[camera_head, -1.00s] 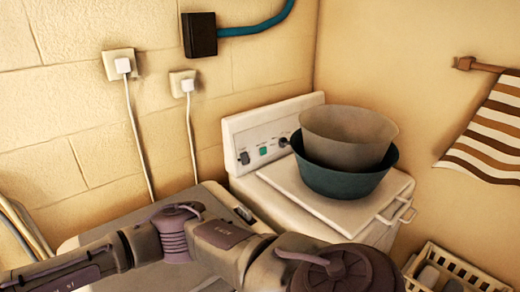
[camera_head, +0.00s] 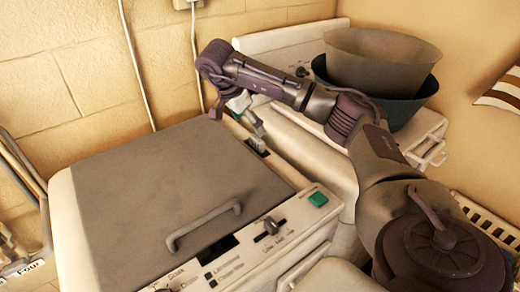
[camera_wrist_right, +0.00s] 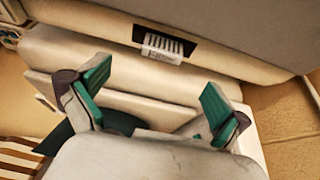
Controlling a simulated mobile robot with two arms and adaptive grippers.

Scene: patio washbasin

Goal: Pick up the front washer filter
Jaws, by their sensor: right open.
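In the head view a washer (camera_head: 95,225) with a grey lid stands in front of a second white appliance. A small pale piece in a dark slot, which looks like the filter (camera_head: 257,145), sits on the washer's right edge. In the right wrist view the filter (camera_wrist_right: 163,47) shows as a white slatted piece in a dark recess, ahead of the fingertips. My right gripper (camera_head: 247,115) hangs just above and behind the slot, apart from it. In the wrist view the right gripper (camera_wrist_right: 155,88) is open and empty, its green pads wide apart. My left gripper is out of view.
The second appliance (camera_head: 310,150) stands close behind, bearing a teal basin (camera_head: 412,108) and a grey-brown basin (camera_head: 380,60). A lid handle (camera_head: 205,225) sticks up on the washer. A wall with cords (camera_head: 135,70) is close at the back. A slatted crate (camera_head: 488,222) is at right.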

